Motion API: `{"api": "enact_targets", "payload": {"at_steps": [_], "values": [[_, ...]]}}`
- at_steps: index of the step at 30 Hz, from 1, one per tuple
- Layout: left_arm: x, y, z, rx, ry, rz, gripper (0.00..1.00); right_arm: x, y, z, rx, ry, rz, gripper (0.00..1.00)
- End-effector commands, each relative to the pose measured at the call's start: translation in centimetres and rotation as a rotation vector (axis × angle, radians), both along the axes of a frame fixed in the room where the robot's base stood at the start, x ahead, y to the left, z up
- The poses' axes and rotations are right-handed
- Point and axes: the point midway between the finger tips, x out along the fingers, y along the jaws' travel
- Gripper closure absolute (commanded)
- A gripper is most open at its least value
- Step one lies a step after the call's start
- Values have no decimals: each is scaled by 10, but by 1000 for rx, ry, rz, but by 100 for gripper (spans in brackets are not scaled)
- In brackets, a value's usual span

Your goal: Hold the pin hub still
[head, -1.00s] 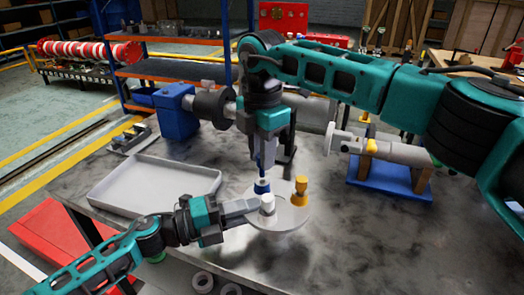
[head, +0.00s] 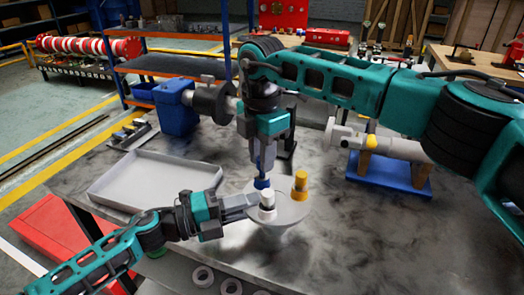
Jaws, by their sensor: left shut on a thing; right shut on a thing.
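The pin hub (head: 283,214) is a pale grey round disc on a tapered body at the table's front. Upright on it stand a white post (head: 267,202) with a dark top, a yellow post (head: 300,186) and a blue piece (head: 262,184). My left gripper (head: 256,205) reaches in from the left, low over the disc, and is shut at the white post. Its exact grip is partly hidden. My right gripper (head: 262,172) points down from above and is shut on the blue piece, which is at the disc's far side.
A shallow grey tray (head: 112,205) lies left on the dark table. A blue bin (head: 177,108) stands behind it. A grey shaft part (head: 395,147) rests on a blue stand (head: 390,180) at right. The table right of the hub is clear.

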Motion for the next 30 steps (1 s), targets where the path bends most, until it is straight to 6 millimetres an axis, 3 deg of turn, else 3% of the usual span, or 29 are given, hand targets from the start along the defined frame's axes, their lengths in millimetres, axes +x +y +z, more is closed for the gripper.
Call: {"api": "enact_targets", "payload": {"at_steps": [20,21,30], "values": [[0,0,-1,1,1,-1,100,0,0,-13,0,0,0,100],[0,0,-1,1,1,-1,100,0,0,-13,0,0,0,74],[0,0,-1,1,1,-1,100,0,0,-13,0,0,0,46]]}}
